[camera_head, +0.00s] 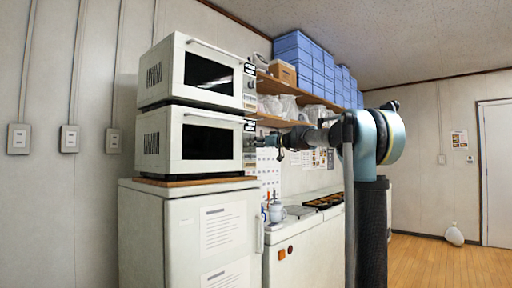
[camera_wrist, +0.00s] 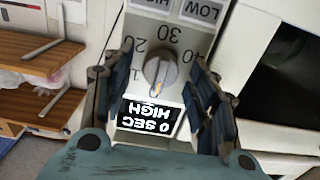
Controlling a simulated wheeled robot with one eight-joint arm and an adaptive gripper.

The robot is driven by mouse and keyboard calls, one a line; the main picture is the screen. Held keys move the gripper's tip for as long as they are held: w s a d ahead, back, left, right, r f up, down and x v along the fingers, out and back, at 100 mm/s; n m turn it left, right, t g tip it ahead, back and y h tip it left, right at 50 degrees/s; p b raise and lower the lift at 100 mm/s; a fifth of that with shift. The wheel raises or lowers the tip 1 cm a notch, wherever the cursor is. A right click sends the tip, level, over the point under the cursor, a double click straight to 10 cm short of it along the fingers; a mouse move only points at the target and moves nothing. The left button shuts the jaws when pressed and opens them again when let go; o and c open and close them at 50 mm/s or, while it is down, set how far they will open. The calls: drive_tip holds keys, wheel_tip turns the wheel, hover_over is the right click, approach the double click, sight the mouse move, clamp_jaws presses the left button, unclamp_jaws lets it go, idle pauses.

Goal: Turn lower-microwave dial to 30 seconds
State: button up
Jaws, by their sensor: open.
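The lower microwave (camera_head: 162,143) is white with a dark window and stands under a like microwave (camera_head: 157,75). Its control panel faces my gripper (camera_head: 272,142), which is at the panel's right in the head view. In the wrist view the grey round dial (camera_wrist: 160,72) shows between the two open fingers of my gripper (camera_wrist: 161,60), one on each side. Whether a finger touches it, I cannot tell. Numbers including 20, 30 and 40 ring the dial. An orange mark sits on the dial's display side.
Wooden shelves (camera_wrist: 38,102) with bagged things are close beside the panel. The lower microwave rests on a white cabinet (camera_head: 140,230). A white counter (camera_head: 310,245) with trays and a small white container is to its right. Open wooden floor lies at the far right.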

drive_tip(key=shift+w+a, duration=0.1)
drive_tip(key=shift+a, duration=0.1)
drive_tip(key=c, duration=1.1)
